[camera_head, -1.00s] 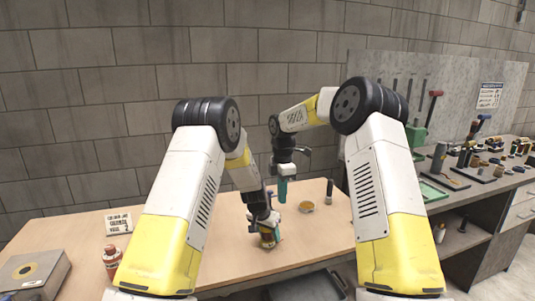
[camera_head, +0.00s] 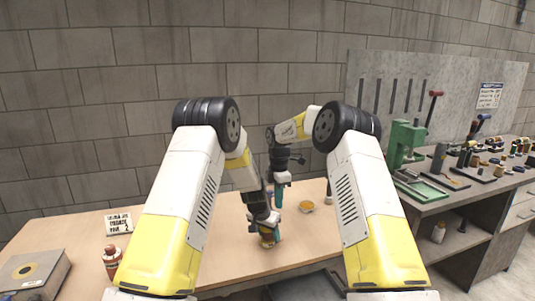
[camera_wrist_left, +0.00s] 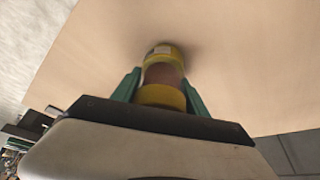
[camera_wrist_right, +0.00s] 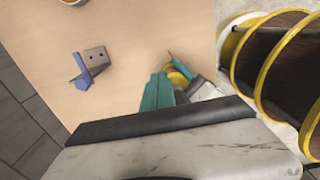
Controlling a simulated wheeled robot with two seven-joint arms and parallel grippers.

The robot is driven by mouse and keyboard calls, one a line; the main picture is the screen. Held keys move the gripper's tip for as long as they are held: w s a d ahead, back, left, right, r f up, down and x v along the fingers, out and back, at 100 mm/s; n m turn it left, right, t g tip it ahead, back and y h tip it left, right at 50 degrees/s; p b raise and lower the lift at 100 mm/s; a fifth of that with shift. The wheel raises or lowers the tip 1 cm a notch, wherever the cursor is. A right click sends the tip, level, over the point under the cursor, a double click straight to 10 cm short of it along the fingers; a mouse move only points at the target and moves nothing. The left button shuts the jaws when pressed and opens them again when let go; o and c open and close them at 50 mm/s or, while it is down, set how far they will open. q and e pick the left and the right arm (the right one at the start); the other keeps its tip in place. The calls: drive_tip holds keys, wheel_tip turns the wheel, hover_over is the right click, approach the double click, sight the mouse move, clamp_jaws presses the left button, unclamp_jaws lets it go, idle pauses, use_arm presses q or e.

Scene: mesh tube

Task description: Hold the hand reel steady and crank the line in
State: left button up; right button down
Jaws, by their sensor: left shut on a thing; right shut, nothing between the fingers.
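The hand reel (camera_wrist_left: 163,75) has yellow rims and a brownish middle. It sits between the teal fingers of my left gripper (camera_wrist_left: 160,92) in the left wrist view. In the head view my left gripper (camera_head: 266,234) is shut on the reel low over the table, and mostly its yellow rim (camera_head: 268,242) shows. My right gripper (camera_head: 278,196) points down just behind the left one, its teal fingers together and empty. In the right wrist view its shut fingers (camera_wrist_right: 158,92) are near the reel's yellow edge (camera_wrist_right: 181,72); contact cannot be told. The crank handle is not clear.
A yellow-rimmed dish (camera_head: 307,207) lies right of the grippers. A metal bracket with a blue part (camera_wrist_right: 88,66) lies on the table. A cluttered workbench (camera_head: 455,185) stands right.

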drive_tip(key=shift+f, duration=0.7)
drive_tip(key=shift+s+a, duration=0.4)
drive_tip(key=shift+a, duration=0.1)
idle(0.5)
drive_tip(key=shift+s+d, duration=0.3)
drive_tip(key=shift+s, duration=0.05)
idle(0.4)
drive_tip(key=shift+s+d, duration=0.15)
drive_tip(key=shift+s, duration=0.45)
drive_tip(key=shift+s+d, duration=0.15)
drive_tip(key=shift+s, duration=0.4)
drive_tip(key=shift+s, duration=0.15)
drive_tip(key=shift+d, duration=0.1)
